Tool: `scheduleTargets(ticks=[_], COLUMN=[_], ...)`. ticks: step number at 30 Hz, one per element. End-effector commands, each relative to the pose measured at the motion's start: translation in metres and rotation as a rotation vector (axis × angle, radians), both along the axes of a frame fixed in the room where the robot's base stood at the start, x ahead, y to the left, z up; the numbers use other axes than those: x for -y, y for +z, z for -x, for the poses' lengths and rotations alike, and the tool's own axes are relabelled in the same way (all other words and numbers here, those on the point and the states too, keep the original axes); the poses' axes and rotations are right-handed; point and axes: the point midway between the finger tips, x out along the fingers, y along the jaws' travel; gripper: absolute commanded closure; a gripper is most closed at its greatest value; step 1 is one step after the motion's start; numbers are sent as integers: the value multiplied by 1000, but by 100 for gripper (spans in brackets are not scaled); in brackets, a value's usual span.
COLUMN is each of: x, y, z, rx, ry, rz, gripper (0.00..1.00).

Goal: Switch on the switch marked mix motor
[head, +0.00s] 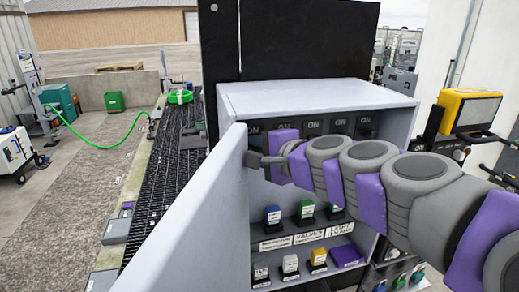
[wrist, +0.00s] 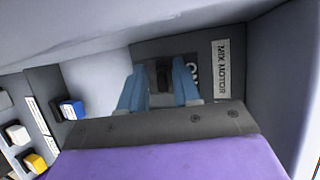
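The mix motor switch (wrist: 164,76) is a dark switch on a dark plate in the wrist view, with "ON" beside it. Its white "MIX MOTOR" label (wrist: 221,68) is on the right of the plate. My gripper (wrist: 160,72) has two blue fingers standing apart, one on each side of the switch. I cannot tell whether they touch it. In the head view my gripper (head: 256,160) reaches into the grey cabinet (head: 305,94), at the left end of a row of switches marked "ON" (head: 313,125). My arm hides part of that row, and the lever's position is unclear.
The open cabinet door (head: 195,205) stands left of my gripper. The cabinet's side walls and top close in around my gripper. A yellow-framed device (head: 468,110) stands to the right.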

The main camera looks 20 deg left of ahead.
Motion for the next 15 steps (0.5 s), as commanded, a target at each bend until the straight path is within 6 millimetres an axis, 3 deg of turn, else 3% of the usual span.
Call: scheduleTargets(ticks=[9, 15], x=[12, 9], y=[3, 2], z=[1, 0], rx=[1, 1], ry=[-1, -3], rz=[-6, -5], gripper=[99, 100])
